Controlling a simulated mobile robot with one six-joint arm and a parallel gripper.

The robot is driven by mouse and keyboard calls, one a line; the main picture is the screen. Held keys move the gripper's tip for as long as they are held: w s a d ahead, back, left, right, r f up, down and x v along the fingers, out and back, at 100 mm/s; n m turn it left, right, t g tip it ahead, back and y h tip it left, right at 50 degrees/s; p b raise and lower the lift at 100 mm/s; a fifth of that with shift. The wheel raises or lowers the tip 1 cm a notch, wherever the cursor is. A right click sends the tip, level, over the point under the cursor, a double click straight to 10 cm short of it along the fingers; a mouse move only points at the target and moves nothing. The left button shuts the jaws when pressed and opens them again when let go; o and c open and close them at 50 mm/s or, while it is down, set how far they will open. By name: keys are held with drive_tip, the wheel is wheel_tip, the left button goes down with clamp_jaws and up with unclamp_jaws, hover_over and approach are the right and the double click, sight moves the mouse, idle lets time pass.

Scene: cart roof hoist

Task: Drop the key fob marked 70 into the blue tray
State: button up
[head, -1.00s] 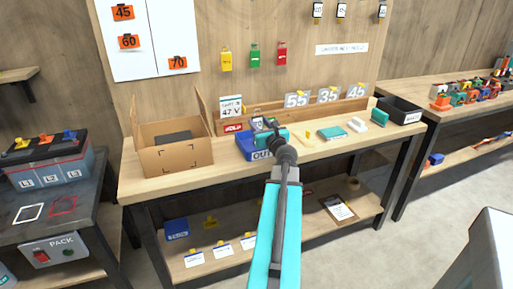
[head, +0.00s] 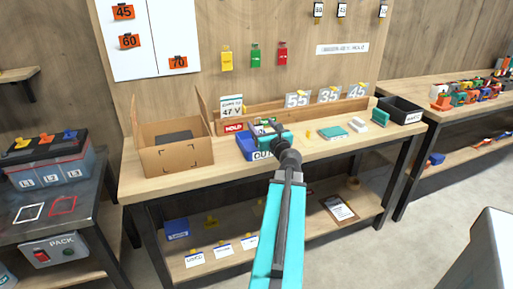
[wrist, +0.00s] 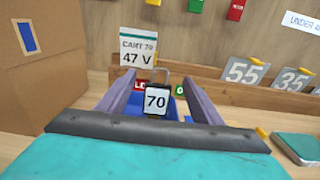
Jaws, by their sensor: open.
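The key fob marked 70 (wrist: 156,101) is dark with a white face and a ring on top. In the wrist view it stands upright between my fingers, with a gap on each side. My gripper (wrist: 160,88) is open around it; in the head view my gripper (head: 267,126) is over the blue tray. The blue tray (head: 245,150) is on the bench, marked "OUT"; part of it shows behind the fob in the wrist view (wrist: 130,126). I cannot tell whether the fob rests on the tray floor.
An open cardboard box (head: 175,157) stands left of the tray. A sign reading "CART 70, 47 V" (wrist: 139,49) and a wooden rail with number plates (head: 297,99) stand behind. A teal item (head: 332,132) and a black bin (head: 400,112) are to the right.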

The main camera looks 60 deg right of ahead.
drive_tip(key=b+v, duration=0.2)
drive_tip(key=v, duration=0.1)
drive_tip(key=shift+s+a+f, duration=0.1)
drive_tip(key=shift+f, duration=0.05)
drive_tip(key=s+b, duration=0.1)
drive_tip(key=b, duration=0.5)
drive_tip(key=shift+a, duration=0.35)
drive_tip(key=b+v, duration=0.2)
drive_tip(key=b, duration=0.5)
idle(0.3)
drive_tip(key=s+a+b, duration=0.1)
drive_tip(key=b, duration=0.3)
drive_tip(key=shift+s+a+b, duration=0.15)
drive_tip(key=shift+s+b, duration=0.2)
drive_tip(key=shift+b, duration=0.55)
drive_tip(key=shift+b+v, duration=1.35)
drive_tip(key=shift+b, duration=0.25)
